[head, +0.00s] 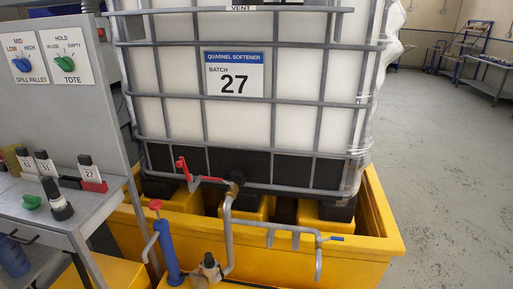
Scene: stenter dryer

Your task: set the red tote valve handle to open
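The red tote valve handle (184,169) is low on the front of the tote, left of its dark outlet fitting (236,184). Its left end sticks upward, and a red part runs right toward the fitting. I cannot tell from this view whether it is set open or closed. The tote (180,115) is white, in a grey cage, with a label (234,75) reading "QUARNEL SOFTENER BATCH 27". Neither of my grippers shows in the head view.
The tote stands in a yellow spill pallet (375,235). A grey pipe (229,235) and a blue cylinder with a red top (167,250) stand in front. Floor at right is clear.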

